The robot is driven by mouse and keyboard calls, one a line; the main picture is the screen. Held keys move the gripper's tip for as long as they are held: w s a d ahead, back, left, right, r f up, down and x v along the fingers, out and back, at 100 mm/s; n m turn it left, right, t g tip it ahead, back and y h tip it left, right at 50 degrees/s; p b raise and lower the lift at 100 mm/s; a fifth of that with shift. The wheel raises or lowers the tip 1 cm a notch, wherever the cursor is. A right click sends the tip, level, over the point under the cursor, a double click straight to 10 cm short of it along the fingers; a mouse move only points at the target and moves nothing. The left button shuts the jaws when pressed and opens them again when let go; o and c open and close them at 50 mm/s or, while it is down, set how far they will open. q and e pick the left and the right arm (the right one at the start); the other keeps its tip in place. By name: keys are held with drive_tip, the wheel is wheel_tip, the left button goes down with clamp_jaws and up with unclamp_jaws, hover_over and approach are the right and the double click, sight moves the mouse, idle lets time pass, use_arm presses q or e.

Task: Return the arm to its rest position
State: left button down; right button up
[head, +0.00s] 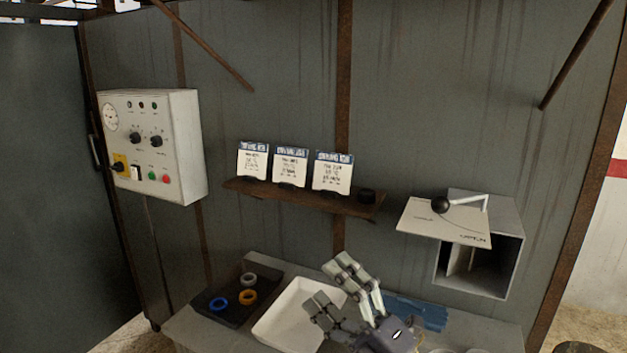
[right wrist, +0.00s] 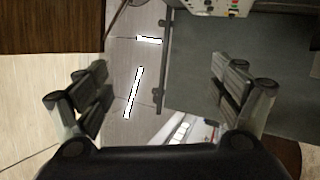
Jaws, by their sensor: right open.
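My right gripper (head: 335,287) shows at the bottom centre of the head view, raised in front of the workbench with its fingers spread. In the right wrist view the same gripper (right wrist: 160,92) is open, with nothing between its two fingers. It touches none of the objects that I can see. My left gripper does not show in either view.
A white tray (head: 274,335) and a dark tray (head: 205,307) with several coloured rings stand on the bench. A wooden shelf (head: 300,198) holds three cards. A control box (head: 180,150) hangs at left, a grey box with a lever (head: 500,265) at right.

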drive_tip(key=s+d+f+m+h, duration=0.3)
drive_tip(key=d+f+m+h, duration=1.4)
drive_tip(key=f+m, duration=0.3)
drive_tip(key=s+f+m+g, duration=0.2)
drive_tip(key=s+f+g, duration=0.25)
drive_tip(key=s, duration=0.35)
drive_tip(key=s+d+f+m+g, duration=0.1)
drive_tip(key=s+f+m+g, duration=0.1)
drive_tip(key=s+f+g, duration=0.45)
drive_tip(key=s+f+m+g, duration=0.15)
drive_tip(key=s+f, duration=0.25)
drive_tip(key=s, duration=0.5)
wheel_tip(320, 180, down, 26)
drive_tip(key=s+b, duration=0.1)
drive_tip(key=s, duration=0.1)
drive_tip(key=s+d+f+g+b, duration=0.1)
drive_tip(key=s+d+f+g, duration=0.1)
drive_tip(key=s+f, duration=1.5)
drive_tip(key=shift+d+f, duration=0.6)
drive_tip(key=shift+f, duration=0.15)
